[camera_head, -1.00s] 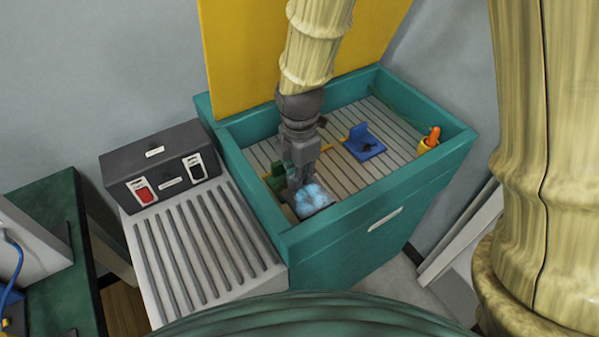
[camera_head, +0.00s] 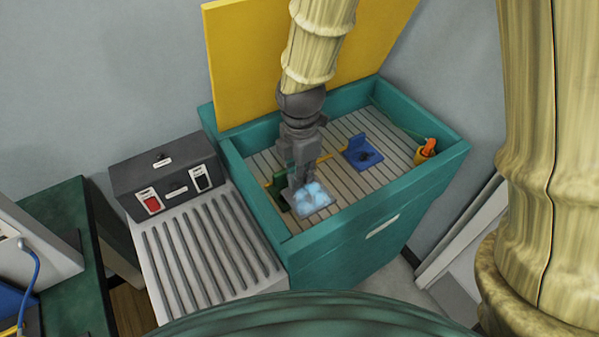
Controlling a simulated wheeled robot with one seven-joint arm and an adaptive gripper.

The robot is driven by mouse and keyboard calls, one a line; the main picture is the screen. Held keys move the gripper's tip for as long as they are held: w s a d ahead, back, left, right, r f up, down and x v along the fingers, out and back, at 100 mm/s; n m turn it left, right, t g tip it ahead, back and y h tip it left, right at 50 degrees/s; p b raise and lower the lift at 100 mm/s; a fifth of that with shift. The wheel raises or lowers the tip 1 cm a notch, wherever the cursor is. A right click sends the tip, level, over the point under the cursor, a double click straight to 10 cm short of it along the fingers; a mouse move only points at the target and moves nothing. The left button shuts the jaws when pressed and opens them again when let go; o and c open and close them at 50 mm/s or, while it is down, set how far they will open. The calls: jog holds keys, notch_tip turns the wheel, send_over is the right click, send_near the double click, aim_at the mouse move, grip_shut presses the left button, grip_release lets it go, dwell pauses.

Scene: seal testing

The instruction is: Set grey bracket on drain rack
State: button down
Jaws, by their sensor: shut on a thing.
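My gripper (camera_head: 302,183) points down inside the teal tank (camera_head: 345,232) and is shut on the grey bracket (camera_head: 324,208). Pale blue, foam-like lumps cover much of the bracket's top. The bracket is over the front left part of the tank; I cannot tell whether it touches the slatted floor. The drain rack (camera_head: 212,250) is the pale ribbed surface just left of the tank, and it is empty.
In the tank are a green bracket (camera_head: 277,190) close beside my gripper, a blue bracket (camera_head: 362,152) and an orange-and-yellow item (camera_head: 426,149). A dark switch box (camera_head: 160,180) stands behind the rack. A yellow lid (camera_head: 240,70) stands open behind the tank.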

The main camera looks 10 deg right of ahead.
jog(key=shift+r+p, duration=1.65)
jog(key=shift+r, duration=0.35)
jog(key=shift+a, duration=0.1)
